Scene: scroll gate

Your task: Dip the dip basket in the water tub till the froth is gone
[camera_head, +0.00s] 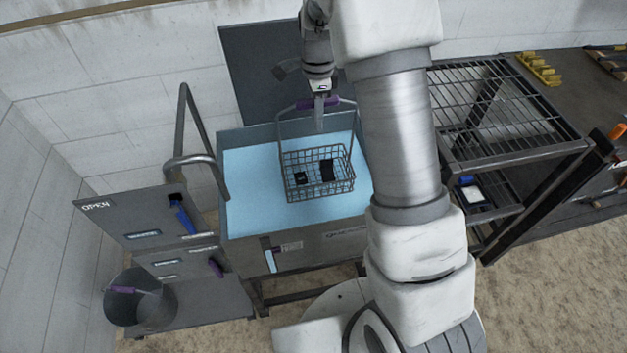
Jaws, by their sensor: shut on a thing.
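The water tub (340,240) is a grey metal tub with light blue water (250,180) inside. The basket is over the tub's water area; I cannot tell whether its bottom touches the water. No froth can be made out at this size.
A grey cabinet marked OPEN (120,220) with blue and purple handles stands left of the tub, with a bucket (140,300) in front. A bent metal rail (185,130) rises at the tub's left. A grated rack (500,110) stands right, beyond my arm.

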